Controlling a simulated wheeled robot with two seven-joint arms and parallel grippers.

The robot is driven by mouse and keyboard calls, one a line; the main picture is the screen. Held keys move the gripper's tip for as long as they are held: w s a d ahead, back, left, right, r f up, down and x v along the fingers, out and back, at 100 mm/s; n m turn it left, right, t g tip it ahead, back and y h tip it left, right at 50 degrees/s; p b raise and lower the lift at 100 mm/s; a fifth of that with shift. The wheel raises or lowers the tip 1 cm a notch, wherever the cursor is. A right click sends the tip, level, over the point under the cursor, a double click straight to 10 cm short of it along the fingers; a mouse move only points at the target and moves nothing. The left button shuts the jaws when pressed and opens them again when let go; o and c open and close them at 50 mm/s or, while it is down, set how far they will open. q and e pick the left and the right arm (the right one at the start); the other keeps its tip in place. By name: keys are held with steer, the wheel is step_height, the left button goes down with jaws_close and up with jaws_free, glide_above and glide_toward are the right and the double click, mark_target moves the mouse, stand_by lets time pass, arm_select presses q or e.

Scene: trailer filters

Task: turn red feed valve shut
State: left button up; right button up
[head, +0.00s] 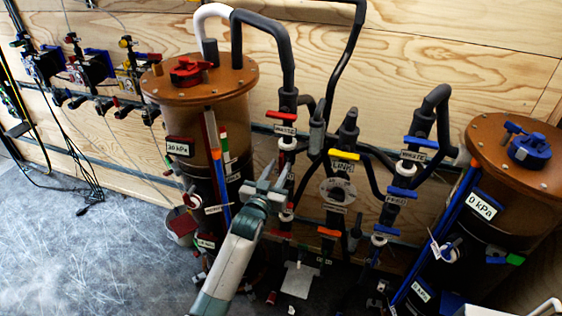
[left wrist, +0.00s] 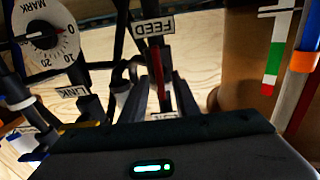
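The red feed valve handle (left wrist: 157,68) shows edge-on in the left wrist view, just under the upside-down FEED label (left wrist: 153,30). My left gripper (head: 271,174) reaches up to the pipes right of the left brown-topped tank. Its two fingers stand apart, with a gap between them. In the left wrist view, the fingers (left wrist: 160,98) point toward the handle, which lines up with the gap. I cannot tell whether they touch it. In the head view the gripper and the pipes largely hide this handle.
The left tank (head: 205,80) reads 20 kPa; the right tank (head: 525,155) reads 0 kPa. A red waste handle (head: 281,115), a yellow handle (head: 344,155) and an orange handle (head: 328,232) sit on nearby pipes. The grey floor (head: 90,240) at left is mostly clear.

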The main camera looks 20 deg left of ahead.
arm_select(q)
steer(key=shift+w+d, duration=0.1)
steer(key=shift+w, duration=1.2)
steer(key=shift+c, duration=0.7)
jaws_close()
steer(key=shift+m, duration=0.4)
steer(key=m, duration=0.3)
steer(key=shift+d+m, duration=0.15)
steer(key=shift+m, duration=0.15)
steer(key=m, duration=0.4)
steer(key=shift+d+f+m, duration=0.15)
steer(key=shift+f+m, duration=0.05)
steer(key=shift+m, duration=0.1)
steer(key=m, duration=0.4)
steer(key=shift+f, duration=0.15)
steer(key=m, duration=0.4)
steer(key=shift+d+f+m+b, duration=0.1)
steer(key=shift+f+m+b, duration=0.05)
steer(key=shift+m+b, duration=0.2)
steer(key=shift+m, duration=0.25)
